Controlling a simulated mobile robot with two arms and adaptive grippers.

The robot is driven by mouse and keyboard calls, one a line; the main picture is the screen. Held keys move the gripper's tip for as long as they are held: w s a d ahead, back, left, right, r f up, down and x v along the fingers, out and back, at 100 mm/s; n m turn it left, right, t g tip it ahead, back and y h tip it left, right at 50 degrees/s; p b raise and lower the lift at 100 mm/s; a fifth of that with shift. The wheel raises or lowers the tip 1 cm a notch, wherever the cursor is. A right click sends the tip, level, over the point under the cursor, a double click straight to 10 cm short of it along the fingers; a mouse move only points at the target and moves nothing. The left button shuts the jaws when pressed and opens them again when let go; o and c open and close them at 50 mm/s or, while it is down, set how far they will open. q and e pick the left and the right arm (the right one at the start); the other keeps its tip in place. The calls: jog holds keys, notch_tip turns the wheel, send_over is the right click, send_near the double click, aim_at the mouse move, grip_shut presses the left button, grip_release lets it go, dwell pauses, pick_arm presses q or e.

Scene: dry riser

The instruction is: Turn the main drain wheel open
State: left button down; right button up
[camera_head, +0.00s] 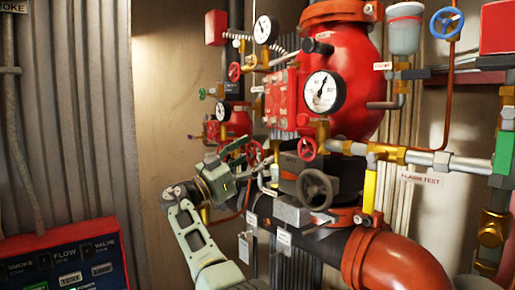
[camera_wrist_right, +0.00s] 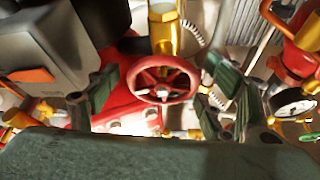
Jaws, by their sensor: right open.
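In the right wrist view a red spoked handwheel (camera_wrist_right: 165,80) stands between the two spread green fingers of my right gripper (camera_wrist_right: 160,90). The fingers appear apart from its rim. In the head view my right gripper (camera_head: 240,162) is at the left side of the valve assembly, close to a small red wheel (camera_head: 254,153), partly hidden behind the gripper. Another red wheel (camera_head: 307,148) and a larger dark grey wheel (camera_head: 316,189) are to its right. I cannot read a label naming the main drain wheel. My left gripper is not in view.
The red riser body (camera_head: 355,75) with a white gauge (camera_head: 323,92) rises above. A red elbow pipe (camera_head: 395,265) is at lower right. Hanging tags (camera_head: 284,237) are below the valves. A red-framed panel (camera_head: 65,262) stands at lower left.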

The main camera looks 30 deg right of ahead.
jog(key=shift+d+r, duration=0.2)
jog(key=shift+d, duration=0.2)
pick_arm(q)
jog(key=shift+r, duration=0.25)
pick_arm(e)
jog(key=shift+c, duration=0.4)
